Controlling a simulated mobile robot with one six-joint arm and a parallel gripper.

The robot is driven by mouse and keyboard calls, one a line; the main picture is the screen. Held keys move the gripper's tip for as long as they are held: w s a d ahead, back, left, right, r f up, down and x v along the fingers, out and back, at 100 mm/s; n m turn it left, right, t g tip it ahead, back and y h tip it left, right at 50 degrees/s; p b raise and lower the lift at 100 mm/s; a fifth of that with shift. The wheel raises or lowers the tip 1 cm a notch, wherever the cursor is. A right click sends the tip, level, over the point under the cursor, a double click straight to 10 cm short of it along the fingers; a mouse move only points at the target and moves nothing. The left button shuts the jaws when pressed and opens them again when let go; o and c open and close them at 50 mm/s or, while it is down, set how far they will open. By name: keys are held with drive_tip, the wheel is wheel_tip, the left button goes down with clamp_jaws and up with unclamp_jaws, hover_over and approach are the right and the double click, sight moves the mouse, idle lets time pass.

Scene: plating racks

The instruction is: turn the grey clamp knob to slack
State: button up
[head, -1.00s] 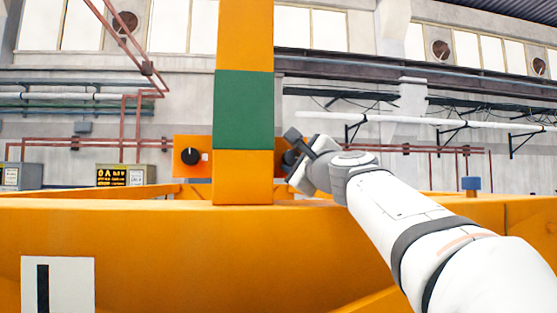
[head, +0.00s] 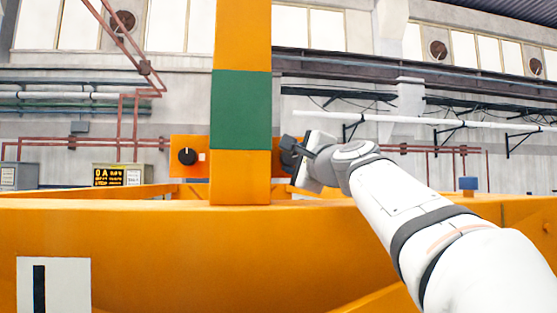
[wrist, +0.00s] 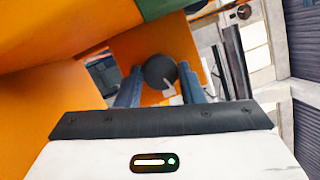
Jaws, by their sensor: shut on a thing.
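The grey clamp knob (wrist: 159,70) is a round dark knob with a pale pointer mark, on an orange plate (wrist: 203,60). In the wrist view it sits between the two blue-grey fingers of my gripper (wrist: 161,78), which is shut on it. The mark points down and slightly right in that view. In the head view my gripper (head: 294,150) is at the plate just right of the orange post. The knob there is largely hidden by the gripper and cannot be told clearly.
An orange post with a green band (head: 241,110) stands close left of my gripper. Left of it, another orange plate carries a black knob (head: 188,157). A wide orange beam (head: 180,245) crosses in front. A small display box (head: 122,175) stands behind at the left.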

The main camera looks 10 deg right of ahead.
drive_tip(key=n+g, duration=0.1)
drive_tip(key=n, duration=0.3)
drive_tip(key=shift+r, duration=0.15)
drive_tip(key=n+g+p, duration=0.1)
drive_tip(key=n, duration=0.2)
drive_tip(key=shift+r, duration=0.1)
drive_tip(key=n, duration=0.2)
drive_tip(key=n+g+p, duration=0.1)
drive_tip(key=n, duration=0.1)
drive_tip(key=shift+r+n+g+h, duration=0.1)
drive_tip(key=shift+n+g+h, duration=0.2)
drive_tip(key=shift+n+h, duration=0.1)
drive_tip(key=shift+n+h+p, duration=0.3)
drive_tip(key=shift+n+p, duration=0.15)
drive_tip(key=shift+n, duration=0.45)
drive_tip(key=o, duration=1)
drive_tip(key=b+v, duration=0.2)
drive_tip(key=v, duration=0.6)
